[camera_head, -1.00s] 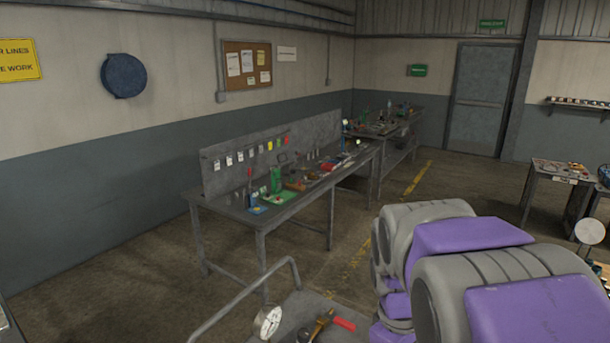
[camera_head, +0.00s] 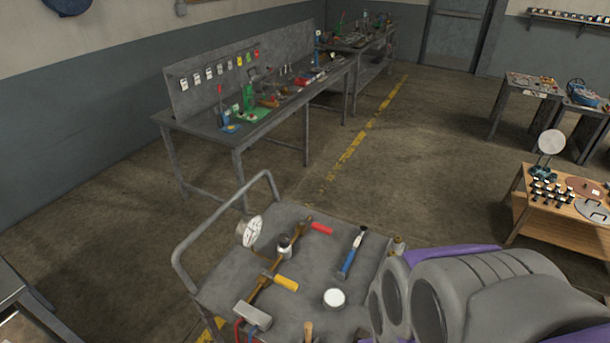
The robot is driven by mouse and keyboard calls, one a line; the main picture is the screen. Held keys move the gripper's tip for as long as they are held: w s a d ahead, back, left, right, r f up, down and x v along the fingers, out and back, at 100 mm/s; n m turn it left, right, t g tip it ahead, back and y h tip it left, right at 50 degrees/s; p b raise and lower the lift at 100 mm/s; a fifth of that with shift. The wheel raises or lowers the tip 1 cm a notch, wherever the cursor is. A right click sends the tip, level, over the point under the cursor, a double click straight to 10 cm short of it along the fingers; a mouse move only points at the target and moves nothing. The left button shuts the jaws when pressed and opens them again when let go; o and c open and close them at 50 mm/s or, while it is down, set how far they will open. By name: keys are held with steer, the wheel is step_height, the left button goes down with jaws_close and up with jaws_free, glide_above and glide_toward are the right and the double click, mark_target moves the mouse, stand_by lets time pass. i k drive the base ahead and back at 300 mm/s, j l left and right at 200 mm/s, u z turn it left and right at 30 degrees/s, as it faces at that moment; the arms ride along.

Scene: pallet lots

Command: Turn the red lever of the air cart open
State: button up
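The air cart (camera_head: 218,283) is a grey flat-topped cart with a tubular handle, low in the middle of the head view. A red lever (camera_head: 321,228) sits at the far end of a brass pipe line on its top. A yellow lever (camera_head: 286,283) sits nearer on the same line. A round white gauge (camera_head: 249,231) stands at the cart's left side. My arm's grey and purple links cover the lower right and hide the cart's right corner. My gripper is out of view.
On the cart lie a blue-handled tool (camera_head: 351,254) and a white-topped round can (camera_head: 333,299). A long workbench (camera_head: 199,121) stands behind to the left. A wooden table (camera_head: 557,234) with small parts is at right. Open floor lies between them.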

mark_target(325, 230)
steer(key=k+l, duration=0.15)
steer(key=l, duration=0.2)
steer(key=k+l, duration=0.2)
steer(key=l, duration=0.15)
steer(key=k+l, duration=0.15)
steer(key=l, duration=0.15)
steer(key=i+l, duration=0.15)
steer(key=l, duration=0.2)
steer(key=i+l+u, duration=0.1)
steer(key=l, duration=0.3)
steer(key=i+l, duration=0.15)
steer(key=l, duration=0.2)
steer(key=i+l, duration=0.1)
steer(key=i, duration=0.35)
steer(key=i+l+u, duration=0.15)
steer(key=i, duration=0.25)
